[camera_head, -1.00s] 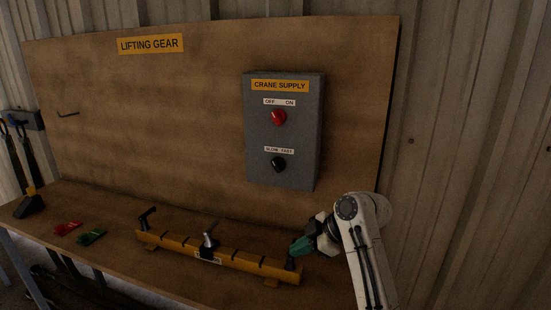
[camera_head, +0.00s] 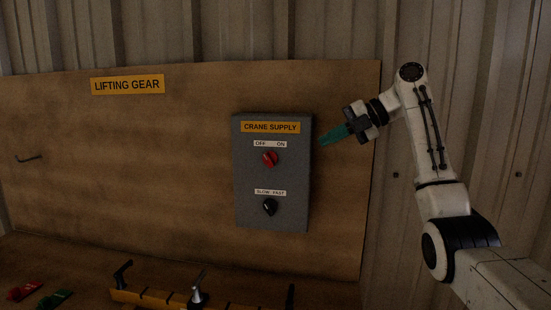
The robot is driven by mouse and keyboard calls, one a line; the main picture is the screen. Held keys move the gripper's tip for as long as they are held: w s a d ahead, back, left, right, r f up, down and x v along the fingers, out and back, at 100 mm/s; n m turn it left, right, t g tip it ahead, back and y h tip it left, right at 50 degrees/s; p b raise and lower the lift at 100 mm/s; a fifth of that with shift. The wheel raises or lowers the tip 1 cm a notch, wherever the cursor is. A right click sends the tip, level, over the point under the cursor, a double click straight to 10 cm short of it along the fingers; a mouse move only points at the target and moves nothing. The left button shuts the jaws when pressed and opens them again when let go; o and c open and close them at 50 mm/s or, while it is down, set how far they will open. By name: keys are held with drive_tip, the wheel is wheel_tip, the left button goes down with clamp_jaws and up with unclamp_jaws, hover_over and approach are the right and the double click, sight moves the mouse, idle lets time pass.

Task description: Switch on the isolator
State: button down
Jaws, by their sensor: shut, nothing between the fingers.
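The isolator is a red rotary knob (camera_head: 269,158) on the grey box (camera_head: 297,195) labelled CRANE SUPPLY. A plate reading OFF on the left and ON on the right sits just above the knob. The knob is small in view, and I cannot tell exactly which word its grip points to. My gripper (camera_head: 324,140) has green fingers, shut and empty. It is right of the box's upper right side, pointing left toward it, and appears apart from the knob.
A black knob (camera_head: 269,207) under a SLOW FAST plate sits below the red one. The box hangs on a wooden backboard (camera_head: 120,170). A yellow beam (camera_head: 150,298) with dark hooks, and red (camera_head: 25,290) and green (camera_head: 55,299) items, lie on the bench below.

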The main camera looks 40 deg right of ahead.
sight(273, 164)
drive_tip(key=shift+s+d+r, duration=0.15)
drive_tip(key=shift+r, duration=0.5)
drive_tip(key=p+x, duration=0.3)
drive_tip(key=x, duration=1.1)
drive_tip(key=shift+f, duration=0.15)
drive_tip(key=shift+f+t+b, duration=0.1)
drive_tip(key=shift+t+b, duration=0.2)
drive_tip(key=shift+b, duration=0.15)
